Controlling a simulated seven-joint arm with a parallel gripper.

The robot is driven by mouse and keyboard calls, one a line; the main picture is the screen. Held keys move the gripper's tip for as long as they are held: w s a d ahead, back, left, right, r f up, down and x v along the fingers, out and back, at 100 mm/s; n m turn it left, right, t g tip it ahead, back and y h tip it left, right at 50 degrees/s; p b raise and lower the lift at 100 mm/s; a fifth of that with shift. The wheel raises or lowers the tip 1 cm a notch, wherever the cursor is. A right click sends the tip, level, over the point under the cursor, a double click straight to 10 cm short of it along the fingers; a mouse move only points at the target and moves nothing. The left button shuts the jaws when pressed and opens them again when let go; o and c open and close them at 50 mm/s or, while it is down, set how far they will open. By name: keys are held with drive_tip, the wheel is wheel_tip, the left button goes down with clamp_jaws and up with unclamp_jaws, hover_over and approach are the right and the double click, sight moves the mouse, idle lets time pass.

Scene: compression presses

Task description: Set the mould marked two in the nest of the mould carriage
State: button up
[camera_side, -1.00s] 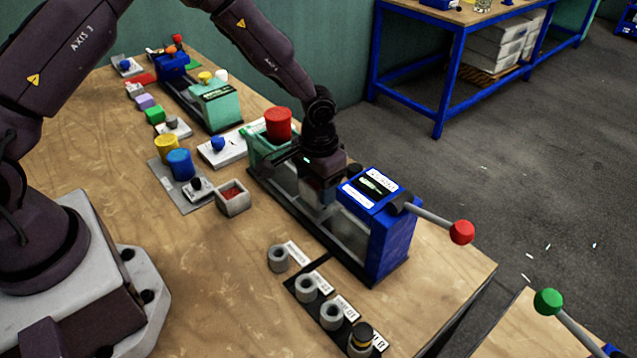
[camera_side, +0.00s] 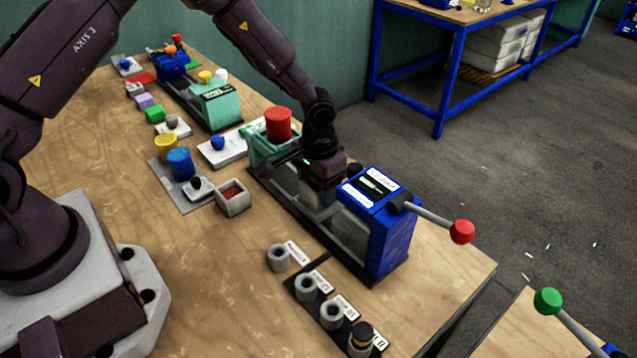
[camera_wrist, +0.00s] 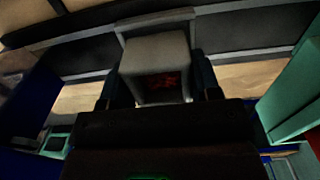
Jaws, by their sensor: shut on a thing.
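My gripper (camera_side: 318,198) is low over the bed of the near press (camera_side: 345,228), between its green end and its blue head. In the wrist view my gripper (camera_wrist: 158,84) is shut on a grey box-shaped mould (camera_wrist: 152,50) with red grains in its dark cavity. A pale grey frame (camera_wrist: 180,14) shows right beside the mould; it may be the carriage nest, and I cannot tell whether the mould sits down in it. No number shows on the held mould. In the side view my gripper mostly hides it.
Another grey mould with red filling (camera_side: 233,196) stands on the table left of the press. Several grey cylinders (camera_side: 306,288) stand by labels in front. The blue press head (camera_side: 385,235) has a red-knobbed lever (camera_side: 461,232) reaching right. A red cylinder (camera_side: 278,123) tops the green end.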

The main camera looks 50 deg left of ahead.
drive_tip(key=shift+f, duration=0.4)
drive_tip(key=o, duration=1.2)
wheel_tip(320, 180, up, 13)
drive_tip(key=s+a+r+t, duration=0.1)
drive_tip(key=s+r+t, duration=0.1)
drive_tip(key=s+r, duration=0.4)
drive_tip(key=s+a+r+t, duration=0.1)
drive_tip(key=s+a+r, duration=0.1)
drive_tip(key=s+r, duration=0.4)
drive_tip(key=s+a+r+t, duration=0.2)
drive_tip(key=s+r, duration=0.4)
drive_tip(key=s, duration=0.5)
drive_tip(key=shift+s+r+t, duration=0.2)
drive_tip(key=shift+r+t, duration=0.1)
